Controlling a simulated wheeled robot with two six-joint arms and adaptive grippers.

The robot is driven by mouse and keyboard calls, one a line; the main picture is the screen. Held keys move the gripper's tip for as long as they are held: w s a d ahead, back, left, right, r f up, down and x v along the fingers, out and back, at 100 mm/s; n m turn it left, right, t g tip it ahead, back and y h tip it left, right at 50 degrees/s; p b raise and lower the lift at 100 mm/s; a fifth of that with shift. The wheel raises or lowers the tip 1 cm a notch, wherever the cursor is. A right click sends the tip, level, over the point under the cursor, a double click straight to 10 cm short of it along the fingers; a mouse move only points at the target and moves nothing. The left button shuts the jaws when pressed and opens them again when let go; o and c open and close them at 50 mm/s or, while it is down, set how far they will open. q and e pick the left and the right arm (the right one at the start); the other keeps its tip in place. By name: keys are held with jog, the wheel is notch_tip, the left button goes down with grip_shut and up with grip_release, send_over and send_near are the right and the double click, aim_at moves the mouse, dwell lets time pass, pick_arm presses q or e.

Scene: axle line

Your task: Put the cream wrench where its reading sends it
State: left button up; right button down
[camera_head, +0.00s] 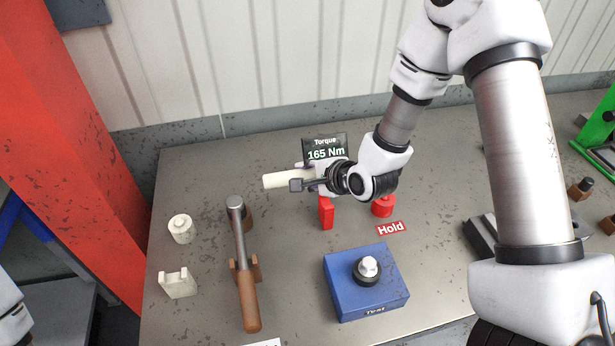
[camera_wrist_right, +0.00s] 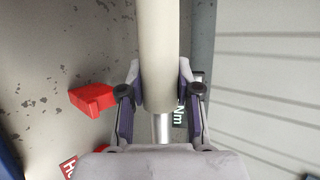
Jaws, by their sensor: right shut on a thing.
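The cream wrench (camera_head: 284,180) is in my right gripper (camera_head: 308,184), lifted above the bench. In the right wrist view its cream handle (camera_wrist_right: 160,40) passes between the two fingers (camera_wrist_right: 158,92), and a short bit of metal shaft (camera_wrist_right: 161,128) shows below. The rest of the wrench is hidden behind my gripper. A dark display (camera_head: 325,148) behind it reads "Torque 165 Nm". A red rest (camera_head: 326,214) and red post (camera_head: 383,206) stand near a red "Hold" label (camera_head: 391,228). A cream post (camera_head: 180,228) and notched cream rest (camera_head: 177,283) stand empty at left. My left gripper is out of view.
A brown-handled wrench (camera_head: 249,290) lies on brown supports left of centre. A blue block (camera_head: 340,300) marked "Test" carries a bolt (camera_head: 368,268). A white label (camera_head: 266,343) is cut off at the bottom edge. Dark and green fixtures (camera_head: 590,140) stand at right.

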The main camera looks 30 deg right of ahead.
jog(key=shift+d+f, duration=0.1)
jog(key=shift+f, duration=0.05)
notch_tip(320, 180, down, 6)
jog(key=b, duration=0.5)
jog(key=shift+r, duration=0.25)
dwell(1.2)
jog(key=shift+f+b, duration=1.95)
jog(key=c, duration=0.7)
grip_release()
jog(key=shift+s+a, duration=0.1)
jog(key=shift+a, duration=0.1)
